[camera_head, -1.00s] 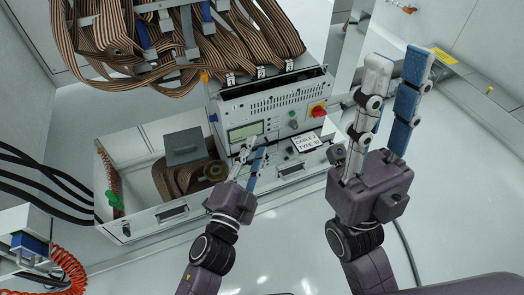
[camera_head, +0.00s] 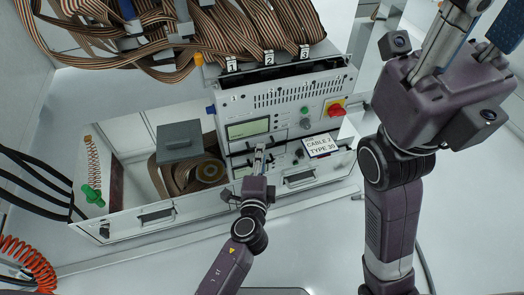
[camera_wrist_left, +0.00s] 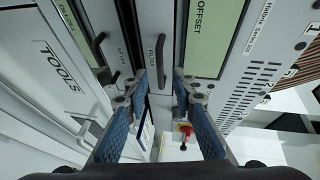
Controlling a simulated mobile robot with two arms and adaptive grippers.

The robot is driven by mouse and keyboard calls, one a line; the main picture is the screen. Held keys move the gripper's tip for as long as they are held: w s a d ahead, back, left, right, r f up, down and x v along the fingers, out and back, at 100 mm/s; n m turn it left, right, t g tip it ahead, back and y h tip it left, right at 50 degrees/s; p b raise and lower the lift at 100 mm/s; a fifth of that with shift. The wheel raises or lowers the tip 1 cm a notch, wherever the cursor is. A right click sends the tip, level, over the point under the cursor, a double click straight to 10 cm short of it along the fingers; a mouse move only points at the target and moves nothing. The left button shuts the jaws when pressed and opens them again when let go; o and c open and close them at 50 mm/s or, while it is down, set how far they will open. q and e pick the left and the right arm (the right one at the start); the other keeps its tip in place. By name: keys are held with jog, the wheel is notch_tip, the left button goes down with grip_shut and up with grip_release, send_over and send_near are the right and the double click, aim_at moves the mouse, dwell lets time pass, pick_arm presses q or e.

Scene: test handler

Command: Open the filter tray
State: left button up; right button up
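The filter tray (camera_wrist_left: 170,28) is a narrow drawer front with a partly readable label and a black handle (camera_wrist_left: 157,55) in the left wrist view. In the head view it lies in the drawer row below the display, largely hidden by my left gripper (camera_head: 260,152). My left gripper (camera_wrist_left: 160,78) is open, with its blue-padded fingers apart and the handle between or just beyond the tips; contact cannot be told. The tray front looks closed. My right gripper (camera_head: 480,38) is raised at the upper right, away from the tray, fingers apart and tips cut off by the frame.
Another black handle (camera_wrist_left: 98,48) is beside the filter handle. A card (camera_head: 320,145) and red knob (camera_head: 335,107) are at the right.

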pick_arm(q)
jog(key=shift+w+d+f+b, duration=0.1)
jog(key=shift+w+f+b, duration=0.05)
jog(key=shift+w, duration=0.6)
jog(key=shift+w+d+f+b, duration=0.1)
jog(key=shift+w+f+b, duration=0.05)
jog(key=shift+w, duration=0.6)
grip_shut()
